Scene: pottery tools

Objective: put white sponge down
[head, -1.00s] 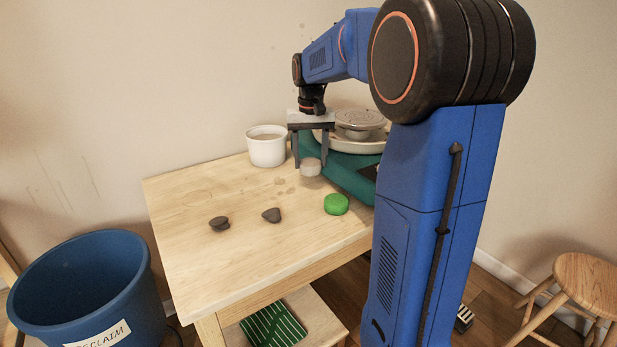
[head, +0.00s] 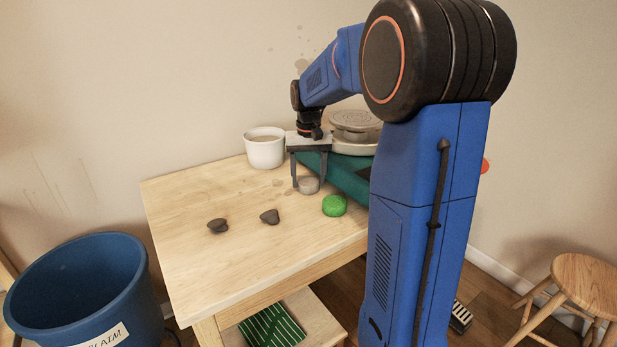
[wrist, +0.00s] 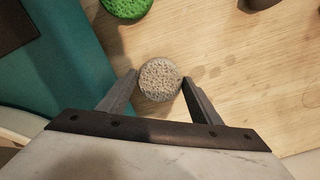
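The white sponge, a small round greyish-white disc (head: 308,185), is between the fingers of my gripper (head: 309,182), low at the right-hand part of the table, beside the teal wheel base. In the wrist view the sponge (wrist: 160,80) shows its rough top, with a fingertip against each side of it; my gripper (wrist: 160,78) is shut on it. The sponge is at or just above the wooden tabletop; I cannot tell whether it touches. Its left edge is partly hidden by a finger in the head view.
A green round sponge (head: 334,205) lies close in front. Two dark grey pieces (head: 217,226) (head: 270,216) lie on the table (head: 190,260). A white pot (head: 264,152) stands behind, and the teal pottery wheel (head: 345,176) to the right.

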